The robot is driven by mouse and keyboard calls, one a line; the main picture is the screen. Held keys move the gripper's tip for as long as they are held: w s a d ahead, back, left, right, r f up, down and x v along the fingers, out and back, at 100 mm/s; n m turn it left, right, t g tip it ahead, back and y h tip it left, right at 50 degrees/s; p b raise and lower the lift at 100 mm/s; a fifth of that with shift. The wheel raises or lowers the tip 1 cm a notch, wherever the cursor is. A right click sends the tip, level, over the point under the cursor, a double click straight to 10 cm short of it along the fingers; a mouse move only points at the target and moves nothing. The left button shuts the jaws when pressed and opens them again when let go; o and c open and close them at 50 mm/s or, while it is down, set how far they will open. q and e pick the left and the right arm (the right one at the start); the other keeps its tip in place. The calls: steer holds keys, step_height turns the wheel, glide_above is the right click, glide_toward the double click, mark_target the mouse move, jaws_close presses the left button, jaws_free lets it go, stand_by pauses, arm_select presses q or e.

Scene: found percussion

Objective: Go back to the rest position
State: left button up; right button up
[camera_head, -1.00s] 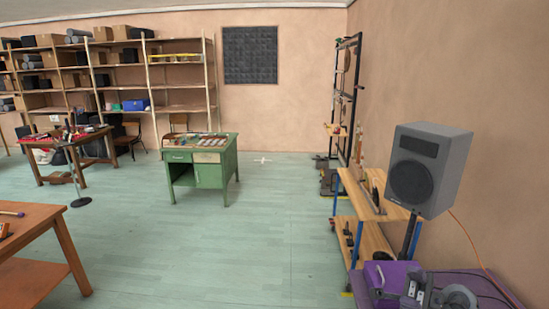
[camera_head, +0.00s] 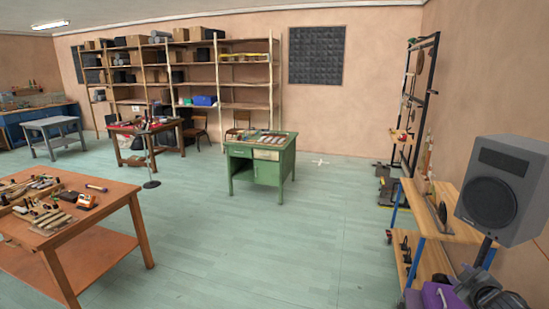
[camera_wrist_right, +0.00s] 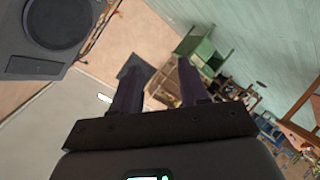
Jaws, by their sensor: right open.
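My right gripper (camera_wrist_right: 159,84) shows in the right wrist view. Its two dark fingers stand apart with nothing between them, so it is open and empty. Beyond the fingers are the floor, a wall and distant furniture, all tilted in this view. I make out neither gripper clearly in the head view, and my left gripper is not in view.
A grey speaker (camera_head: 503,190) stands at the right, also in the wrist view (camera_wrist_right: 52,22). A wooden table (camera_head: 110,188) with small instruments is at the left. A green desk (camera_head: 262,168) stands mid-room, before shelves (camera_head: 232,75). The central floor is clear.

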steer(key=s+d+f+m+g+h, duration=0.2)
steer(key=s+d+f+m+g, duration=0.1)
steer(key=s+d+m+g, duration=0.25)
steer(key=s+d+f+m+g+h, duration=0.2)
steer(key=s+d+f+m+g, duration=0.15)
steer(key=s+g, duration=0.4)
steer(key=s+a+f+n+t+y, duration=0.1)
steer(key=s+a+f, duration=0.35)
steer(key=a, duration=0.35)
steer(key=s+a+f+n+t+y, duration=0.1)
steer(key=s+a+f+n, duration=0.15)
steer(key=a+f, duration=0.4)
steer(key=s+a+f+t+y, duration=0.1)
steer(key=s+a+f, duration=0.35)
steer(key=a, duration=0.55)
steer(key=s+a+r+y, duration=0.3)
steer(key=s+a+y, duration=0.2)
steer(key=s+a, duration=1.3)
step_height(320, 180, down, 12)
steer(key=s+d+r+b, duration=0.1)
steer(key=d+b, duration=0.1)
steer(key=b, duration=0.9)
step_height(320, 180, up, 37)
steer(key=p, duration=3.7)
steer(key=shift+r, duration=0.15)
